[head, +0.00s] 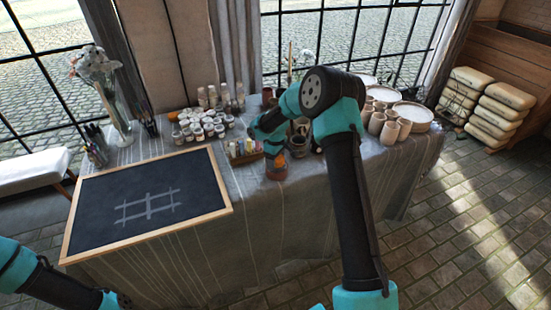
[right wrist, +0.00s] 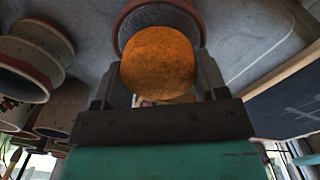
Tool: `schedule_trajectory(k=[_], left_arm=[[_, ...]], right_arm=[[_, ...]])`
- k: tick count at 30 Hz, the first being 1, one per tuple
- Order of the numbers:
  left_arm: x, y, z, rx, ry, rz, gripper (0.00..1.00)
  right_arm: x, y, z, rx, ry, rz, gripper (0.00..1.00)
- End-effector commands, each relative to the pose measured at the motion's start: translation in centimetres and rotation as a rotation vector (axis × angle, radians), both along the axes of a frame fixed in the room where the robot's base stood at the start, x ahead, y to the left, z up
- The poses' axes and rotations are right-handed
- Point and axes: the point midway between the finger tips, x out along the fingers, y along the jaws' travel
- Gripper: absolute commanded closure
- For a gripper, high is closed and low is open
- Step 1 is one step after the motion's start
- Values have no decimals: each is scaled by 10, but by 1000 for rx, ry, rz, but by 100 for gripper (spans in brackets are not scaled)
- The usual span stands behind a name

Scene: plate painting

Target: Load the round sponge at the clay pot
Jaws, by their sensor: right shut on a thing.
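My right gripper (head: 274,157) reaches down over the table in the head view, between the paint jars and the stacked pots. In the right wrist view its two fingers (right wrist: 158,78) are shut on the round orange sponge (right wrist: 158,63). The reddish clay pot (right wrist: 128,22) is directly beyond the sponge, and the sponge covers much of its opening. I cannot tell whether the sponge touches the pot. In the head view the clay pot (head: 277,174) stands near the table's front edge, under the gripper. My left gripper is out of view.
A framed blackboard (head: 100,205) with a chalk grid lies on the left of the table (head: 270,230). Small paint jars (head: 200,128) stand behind. Several clay cups (head: 390,130) and bowls (head: 412,111) are on the right. A glass vase (head: 120,115) stands at the back left.

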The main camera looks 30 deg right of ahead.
Motion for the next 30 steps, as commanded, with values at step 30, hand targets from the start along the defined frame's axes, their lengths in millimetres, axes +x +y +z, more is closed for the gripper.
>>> schedule_trajectory(k=[30], left_arm=[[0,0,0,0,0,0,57]], right_arm=[[0,0,-8,0,0,0,53]])
